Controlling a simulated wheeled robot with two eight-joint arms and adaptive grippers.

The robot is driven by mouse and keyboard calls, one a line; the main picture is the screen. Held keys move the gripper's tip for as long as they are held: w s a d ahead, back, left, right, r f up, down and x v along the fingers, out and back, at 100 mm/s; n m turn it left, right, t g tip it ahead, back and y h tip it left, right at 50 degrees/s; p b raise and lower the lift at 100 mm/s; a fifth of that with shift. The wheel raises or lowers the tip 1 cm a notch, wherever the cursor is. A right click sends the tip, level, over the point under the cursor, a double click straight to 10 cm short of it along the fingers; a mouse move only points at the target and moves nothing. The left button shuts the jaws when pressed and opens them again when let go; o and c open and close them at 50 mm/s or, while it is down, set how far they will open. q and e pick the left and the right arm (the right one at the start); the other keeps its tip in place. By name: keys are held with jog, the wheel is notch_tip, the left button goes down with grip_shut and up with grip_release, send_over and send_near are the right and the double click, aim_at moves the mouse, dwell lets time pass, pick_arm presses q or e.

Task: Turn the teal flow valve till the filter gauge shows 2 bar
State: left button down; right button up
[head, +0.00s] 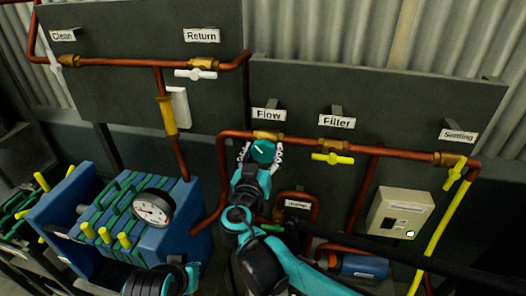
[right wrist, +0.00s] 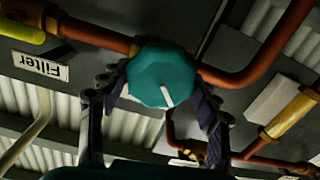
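The teal flow valve (head: 263,151) is a round faceted knob with a white pointer line, on the copper pipe below the "Flow" sign. It fills the middle of the right wrist view (right wrist: 160,72), its pointer line towards the lower edge there. My right gripper (head: 262,156) has one finger on each side of the knob, and both pads appear to touch it. The filter gauge (head: 153,208) is a round white dial with a black rim on the blue filter press; its reading is too small to tell. My left gripper does not show.
A yellow-handled valve (head: 333,158) sits right of the knob below the "Filter" sign (head: 337,122). Another yellow handle (head: 455,174) is near "Settling". A white-handled valve (head: 196,74) is below "Return". The blue filter press (head: 180,240) stands at the left. Copper pipes run close around the knob.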

jog(key=shift+c, duration=0.6)
jog(key=shift+n, duration=0.3)
jog(key=n+p, duration=0.1)
jog(key=n, duration=0.2)
jog(key=shift+a, duration=0.1)
jog(key=shift+a+n+p, duration=0.1)
jog(key=shift+n+p, duration=0.3)
jog(key=shift+n, duration=1.7)
jog(key=o, duration=1.2)
jog(key=shift+w, duration=0.1)
jog(key=shift+c, duration=0.2)
